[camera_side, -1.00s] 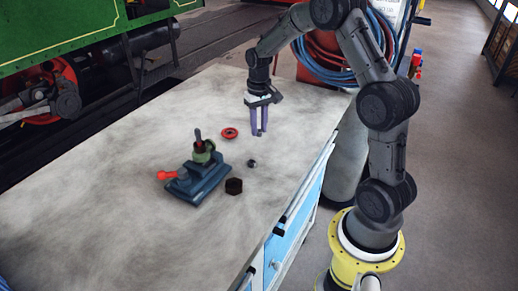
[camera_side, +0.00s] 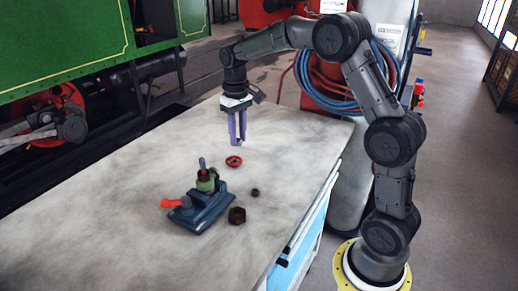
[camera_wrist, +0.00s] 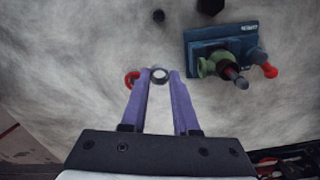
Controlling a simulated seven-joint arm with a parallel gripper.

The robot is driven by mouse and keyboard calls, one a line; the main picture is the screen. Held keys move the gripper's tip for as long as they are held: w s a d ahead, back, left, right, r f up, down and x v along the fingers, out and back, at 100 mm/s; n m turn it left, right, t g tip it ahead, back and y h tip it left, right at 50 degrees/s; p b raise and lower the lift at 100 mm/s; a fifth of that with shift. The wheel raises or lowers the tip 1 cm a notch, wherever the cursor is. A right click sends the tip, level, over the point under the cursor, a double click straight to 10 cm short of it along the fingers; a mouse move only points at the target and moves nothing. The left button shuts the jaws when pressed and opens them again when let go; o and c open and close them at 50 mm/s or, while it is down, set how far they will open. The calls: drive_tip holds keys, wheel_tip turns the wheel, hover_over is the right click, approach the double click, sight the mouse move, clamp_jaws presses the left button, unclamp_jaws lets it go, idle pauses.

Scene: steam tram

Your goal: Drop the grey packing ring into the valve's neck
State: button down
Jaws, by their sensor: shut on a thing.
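The green valve (camera_side: 207,182) sits upright in a blue vise (camera_side: 205,212) with a red handle, and a dark stem stands in its top. In the wrist view the valve (camera_wrist: 207,67) and the vise (camera_wrist: 195,39) are at upper right, to the right of my fingers. My gripper (camera_side: 238,143) is over the bench, beyond the valve. In the wrist view my purple fingers (camera_wrist: 160,77) are shut on the grey packing ring (camera_wrist: 160,76) at their tips. The side view is too coarse to show the ring.
A red wheel (camera_side: 233,161) lies on the bench (camera_side: 110,215) below my gripper; the left finger partly covers it in the wrist view. A dark nut (camera_side: 237,215) and a small dark piece (camera_side: 254,192) lie right of the vise. The bench's left side is clear.

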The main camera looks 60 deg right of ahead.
sight(201, 158)
drive_tip(key=w+a+r+n, duration=0.1)
drive_tip(key=a+r, duration=0.1)
drive_tip(key=a, duration=0.1)
drive_tip(key=w+a+r+n, duration=0.1)
drive_tip(key=a, duration=0.3)
drive_tip(key=w+a+r+n, duration=0.1)
drive_tip(key=a+r, duration=0.1)
drive_tip(key=a, duration=0.2)
drive_tip(key=shift+w+a+r, duration=0.25)
drive_tip(key=shift+w+r, duration=0.1)
drive_tip(key=shift+w, duration=0.05)
drive_tip(key=shift+f, duration=1.65)
drive_tip(key=shift+f, duration=2.95)
idle(1.9)
